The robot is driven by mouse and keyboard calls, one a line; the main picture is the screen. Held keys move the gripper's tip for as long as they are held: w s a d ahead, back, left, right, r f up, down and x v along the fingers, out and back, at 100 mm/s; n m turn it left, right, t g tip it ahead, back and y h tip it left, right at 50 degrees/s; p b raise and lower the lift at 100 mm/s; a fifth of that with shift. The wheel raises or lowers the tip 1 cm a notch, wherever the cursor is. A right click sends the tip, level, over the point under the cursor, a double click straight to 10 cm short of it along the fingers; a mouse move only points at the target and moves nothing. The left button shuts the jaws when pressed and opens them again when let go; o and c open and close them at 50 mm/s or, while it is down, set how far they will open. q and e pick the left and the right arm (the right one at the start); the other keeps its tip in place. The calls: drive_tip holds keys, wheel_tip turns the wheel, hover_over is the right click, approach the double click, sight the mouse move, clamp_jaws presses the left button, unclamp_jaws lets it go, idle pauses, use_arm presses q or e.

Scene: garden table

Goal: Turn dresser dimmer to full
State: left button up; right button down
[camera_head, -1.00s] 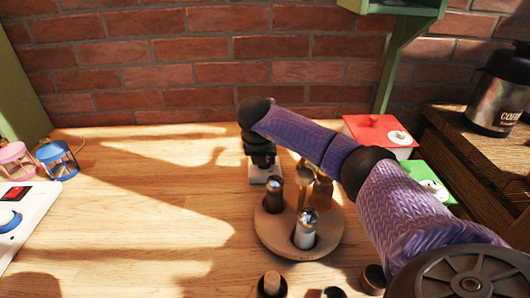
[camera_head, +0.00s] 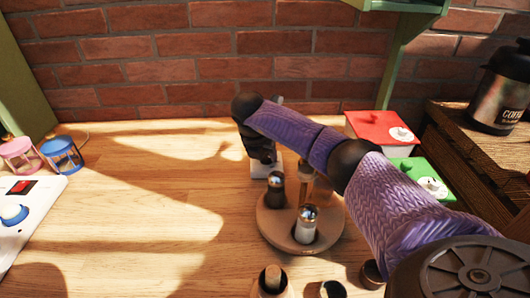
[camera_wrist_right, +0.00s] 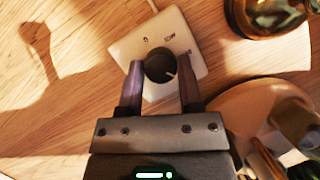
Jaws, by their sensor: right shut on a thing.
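The dresser dimmer is a small pale square plate (camera_wrist_right: 188,38) with a round dark knob (camera_wrist_right: 159,67), in the upper middle of the right wrist view. Printed marks sit around the knob, and a light pointer line on it points to the right. My right gripper (camera_wrist_right: 161,70) has one finger on each side of the knob and is shut on it. In the head view the gripper (camera_head: 262,155) reaches down over the plate (camera_head: 259,171), hiding the knob. My left gripper is not in view.
A round wooden tray (camera_head: 270,233) with shakers and a bottle stands just in front of the dimmer. Red (camera_head: 372,127) and green (camera_head: 414,168) boxes stand to the right. Two hourglasses (camera_head: 62,155) and a white panel (camera_head: 38,203) are at the left. The table's middle left is clear.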

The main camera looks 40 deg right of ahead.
drive_tip(key=shift+c, duration=1.3)
unclamp_jaws()
use_arm(q)
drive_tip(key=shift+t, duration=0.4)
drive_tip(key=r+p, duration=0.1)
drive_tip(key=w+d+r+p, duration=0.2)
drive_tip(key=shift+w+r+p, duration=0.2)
drive_tip(key=shift+p, duration=0.1)
use_arm(e)
drive_tip(key=v, duration=1)
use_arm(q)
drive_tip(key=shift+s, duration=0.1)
